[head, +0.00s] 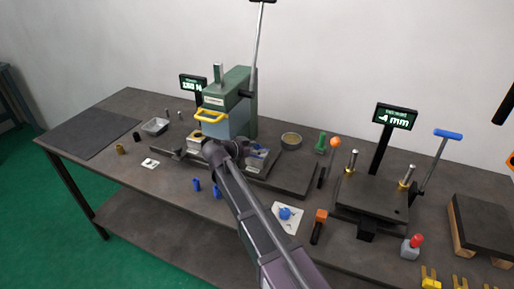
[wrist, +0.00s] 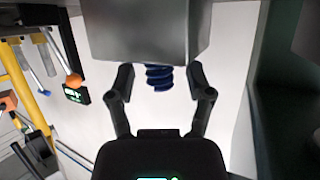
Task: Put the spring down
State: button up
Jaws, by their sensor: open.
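In the wrist view, a dark blue coil spring (wrist: 159,77) shows between the two fingers of my gripper (wrist: 161,84). The fingers are open, with a visible gap on each side of the spring. One end of the spring is hidden by a grey metal block (wrist: 150,30); I cannot tell whether it touches the block. In the head view, my gripper (head: 225,150) is in front of the green press (head: 237,92), beside the grey blocks on its base. My arm hides part of that spot, and I cannot make out the spring there.
Small blue pieces (head: 196,184) stand on the dark table (head: 120,190) left of my arm. A white plate (head: 287,226) with a blue part lies to its right. A fixture with two posts (head: 370,192) and a display stand farther right. The table's left end holds a bare mat (head: 90,133).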

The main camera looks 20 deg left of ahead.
jog(key=p+v, duration=0.5)
jog(key=v, duration=0.8)
jog(key=shift+a+r, duration=0.25)
